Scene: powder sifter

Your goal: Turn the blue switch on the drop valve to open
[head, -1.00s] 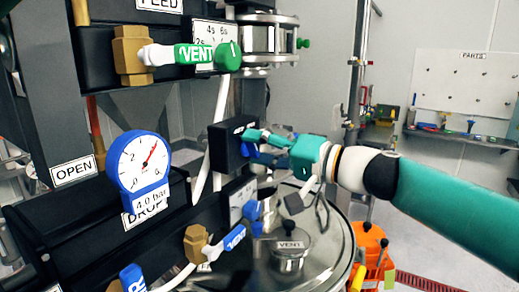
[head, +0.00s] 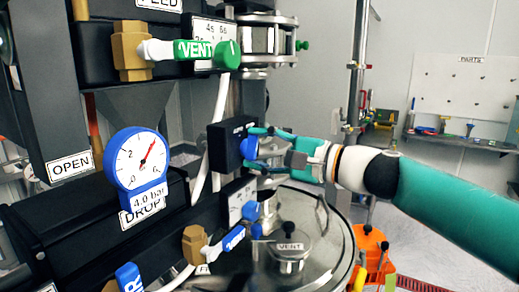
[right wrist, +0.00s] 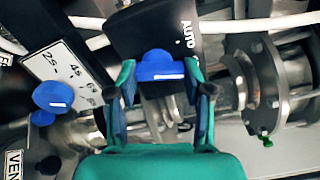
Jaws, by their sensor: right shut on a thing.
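The blue switch (head: 249,147) sits on the front of a small black box (head: 222,147) in the middle of the head view. In the right wrist view the blue switch (right wrist: 160,66) lies between my two teal fingers, next to the word AUTO on the black box (right wrist: 150,28). My right gripper (head: 262,146) reaches in from the right and is shut on the switch; the same gripper shows in the right wrist view (right wrist: 165,88). The fingers partly hide the switch. The DROP label (head: 142,210) is on a black block at lower left. My left gripper is not in view.
A second blue knob (head: 251,210) is just below the gripper, on a timing plate. A green VENT handle (head: 205,50) is above, a blue lever (head: 234,237) below. A pressure gauge (head: 138,162) stands left. A steel lid (head: 322,235) lies below the gripper.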

